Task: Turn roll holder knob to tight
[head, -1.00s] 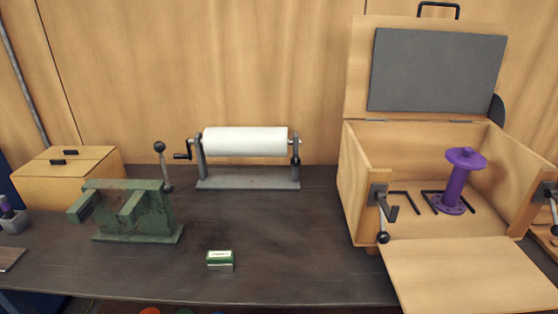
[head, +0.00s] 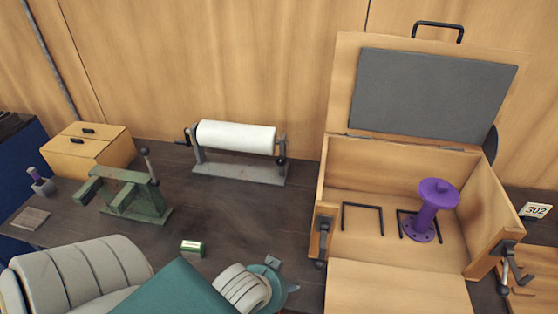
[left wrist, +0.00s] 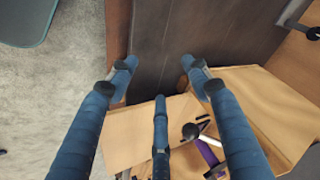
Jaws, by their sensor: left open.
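The roll holder (head: 240,172) is a grey stand with a white roll (head: 236,136), at the back of the bench in the head view. A dark knob (head: 281,160) sits on its right upright, and a black crank is on its left. Whether the knob is tight cannot be told. In the left wrist view a grey bar with a dark knob (left wrist: 313,33) at the upper right looks like part of the holder. My left gripper (left wrist: 155,77) has its blue fingers spread, empty, above the bench front near the box. My right gripper is not in view.
The open wooden box (head: 320,180) with a purple spool (head: 428,212) stands right of the holder. Dark bench (head: 225,215) before the holder is clear.

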